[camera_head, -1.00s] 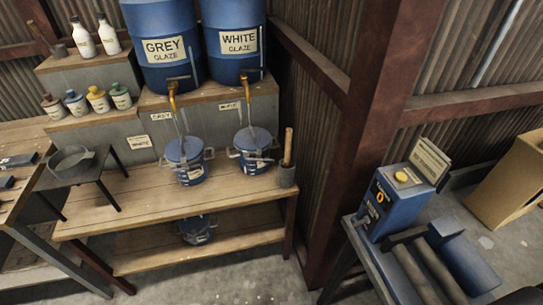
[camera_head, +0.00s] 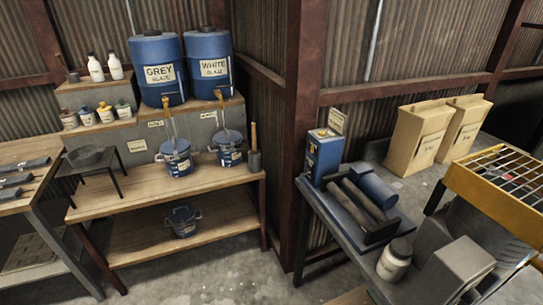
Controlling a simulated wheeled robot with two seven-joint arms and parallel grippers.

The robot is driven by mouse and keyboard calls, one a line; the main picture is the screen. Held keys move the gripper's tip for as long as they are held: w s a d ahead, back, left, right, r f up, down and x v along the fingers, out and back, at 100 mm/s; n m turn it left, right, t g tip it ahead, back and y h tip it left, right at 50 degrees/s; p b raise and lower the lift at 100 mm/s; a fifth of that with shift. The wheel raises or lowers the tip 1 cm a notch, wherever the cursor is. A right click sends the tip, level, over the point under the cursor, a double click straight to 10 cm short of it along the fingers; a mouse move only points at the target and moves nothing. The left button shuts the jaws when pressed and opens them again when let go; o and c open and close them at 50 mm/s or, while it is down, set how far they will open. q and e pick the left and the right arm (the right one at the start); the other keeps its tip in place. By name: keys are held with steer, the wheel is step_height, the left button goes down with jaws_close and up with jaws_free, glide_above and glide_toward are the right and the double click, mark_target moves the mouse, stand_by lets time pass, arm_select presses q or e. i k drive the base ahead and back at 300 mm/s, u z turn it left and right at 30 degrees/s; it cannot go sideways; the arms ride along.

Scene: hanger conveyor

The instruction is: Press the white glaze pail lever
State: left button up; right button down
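The blue barrel labelled "WHITE GLAZE" (camera_head: 198,48) stands on the upper step, to the right of the blue barrel labelled "GREY GLAZE" (camera_head: 146,92). A yellow tap (camera_head: 220,98) comes out low on its front, and a thin grey rod slants down from it. A small blue pail (camera_head: 229,152) with a light label stands under this tap on the wooden bench. A similar pail (camera_head: 177,157) stands under the grey barrel's tap. The lever's exact shape is too small to tell. Neither of my grippers is in view.
A dark holder (camera_head: 254,160) with a wooden handle stands right of the pails. Another pail (camera_head: 182,222) sits on the lower shelf. A rusty post rises right of the wooden bench (camera_head: 120,207). Open floor lies in front.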

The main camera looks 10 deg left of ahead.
mark_target(232, 144)
steer(key=u, duration=0.95)
steer(key=i, duration=0.9)
steer(key=u, duration=0.75)
steer(key=i, duration=1.3)
steer(key=z, duration=0.5)
